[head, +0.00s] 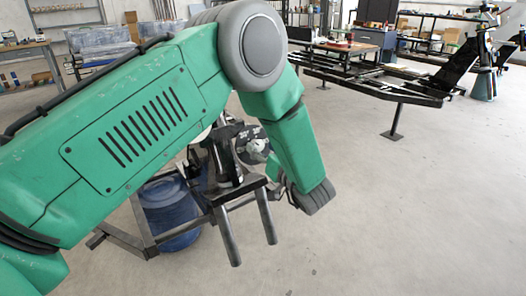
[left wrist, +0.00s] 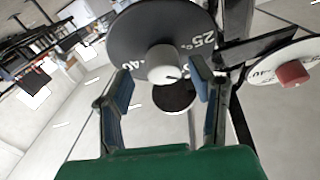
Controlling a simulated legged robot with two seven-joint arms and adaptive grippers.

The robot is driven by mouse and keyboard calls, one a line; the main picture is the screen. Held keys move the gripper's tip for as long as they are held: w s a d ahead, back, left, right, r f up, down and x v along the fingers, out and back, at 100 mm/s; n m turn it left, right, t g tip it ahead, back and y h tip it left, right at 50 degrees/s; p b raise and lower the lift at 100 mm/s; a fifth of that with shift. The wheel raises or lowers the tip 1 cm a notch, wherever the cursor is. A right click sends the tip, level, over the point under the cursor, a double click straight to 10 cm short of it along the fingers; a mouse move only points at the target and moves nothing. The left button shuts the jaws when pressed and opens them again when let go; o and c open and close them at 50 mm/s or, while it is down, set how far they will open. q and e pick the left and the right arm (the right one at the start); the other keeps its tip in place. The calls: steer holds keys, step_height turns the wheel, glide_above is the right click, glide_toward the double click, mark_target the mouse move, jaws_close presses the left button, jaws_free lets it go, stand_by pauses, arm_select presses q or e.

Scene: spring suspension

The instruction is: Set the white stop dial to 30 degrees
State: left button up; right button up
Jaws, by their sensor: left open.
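The white stop dial's knob (left wrist: 163,65) sits at the centre of a black disc (left wrist: 140,30) with white numbers, 25 and 40 among them, in the left wrist view. A small dark mark shows near the knob's right edge. My left gripper (left wrist: 159,66) is open, one finger on each side of the knob in the picture; I see no clear contact. In the head view a dark numbered dial (head: 254,146) shows partly behind my green left arm, and the fingers there are mostly hidden. My right gripper is not in view.
A red knob (left wrist: 292,73) on a white numbered disc (left wrist: 262,70) stands close to the right in the left wrist view. A black stand (head: 228,190) and a blue barrel (head: 172,215) are below the dial.

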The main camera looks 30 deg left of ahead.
arm_select(q)
steer(key=shift+a+f, duration=0.15)
steer(key=shift+a, duration=0.5)
steer(key=c, duration=1)
steer(key=shift+d, duration=0.15)
steer(key=shift+c, duration=0.6)
steer(key=m+p, duration=0.1)
steer(key=p, duration=0.1)
steer(key=m+t+p, duration=0.1)
steer(key=p, duration=0.1)
steer(key=shift+r+h, duration=0.25)
steer(key=shift+h, duration=0.15)
steer(key=shift+d+f+m+p, duration=0.1)
steer(key=shift+f+m+p, duration=0.1)
steer(key=shift+m+p, duration=0.55)
jaws_close()
jaws_free()
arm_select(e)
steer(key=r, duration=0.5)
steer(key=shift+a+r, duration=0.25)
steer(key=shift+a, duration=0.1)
arm_select(q)
steer(key=o, duration=1.1)
steer(key=shift+d, duration=0.2)
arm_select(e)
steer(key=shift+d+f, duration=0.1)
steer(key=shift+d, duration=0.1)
